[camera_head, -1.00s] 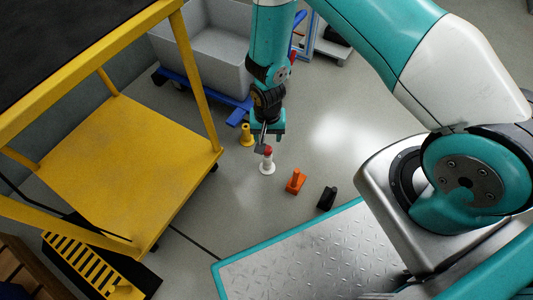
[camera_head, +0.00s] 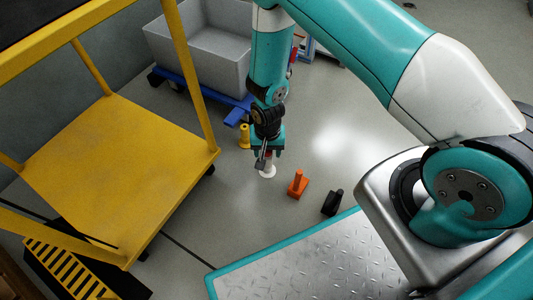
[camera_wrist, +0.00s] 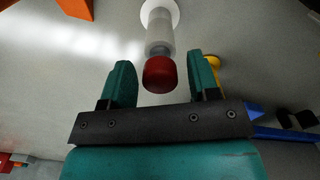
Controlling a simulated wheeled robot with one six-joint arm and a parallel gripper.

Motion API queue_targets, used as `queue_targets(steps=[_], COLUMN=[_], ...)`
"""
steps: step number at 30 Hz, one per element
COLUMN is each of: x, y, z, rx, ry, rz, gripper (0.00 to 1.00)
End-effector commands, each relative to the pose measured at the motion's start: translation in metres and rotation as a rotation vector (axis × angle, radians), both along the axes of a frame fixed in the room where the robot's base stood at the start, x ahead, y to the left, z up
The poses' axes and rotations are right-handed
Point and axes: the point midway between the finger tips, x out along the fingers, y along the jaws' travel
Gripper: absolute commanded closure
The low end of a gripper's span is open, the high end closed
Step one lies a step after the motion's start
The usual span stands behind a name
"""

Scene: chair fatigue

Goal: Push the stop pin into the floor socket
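The stop pin has a red cap (camera_wrist: 159,74) on a pale shaft (camera_wrist: 160,34) and stands over a round white base (camera_wrist: 163,10). I cannot tell where the pin ends and the floor socket begins.
An orange block piece (camera_head: 298,185), a black piece (camera_head: 332,203) and a yellow post (camera_head: 244,136) stand on the floor nearby. A yellow cart (camera_head: 125,170) is at the left, a grey bin (camera_head: 215,45) on a blue dolly behind.

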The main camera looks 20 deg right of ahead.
Motion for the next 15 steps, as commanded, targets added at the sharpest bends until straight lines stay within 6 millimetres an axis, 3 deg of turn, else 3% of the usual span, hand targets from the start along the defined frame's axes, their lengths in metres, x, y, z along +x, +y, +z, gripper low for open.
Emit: queue_targets(steps=[1, 6, 15], x=[0.0, 0.0, 0.0], y=[0.0, 0.0, 0.0], z=[0.0002, 0.0002, 0.0055], rx=[0.0, 0.0, 0.0], ry=[0.0, 0.0, 0.0], rz=[0.0, 0.0, 0.0], gripper=[0.54, 0.88, 0.88])
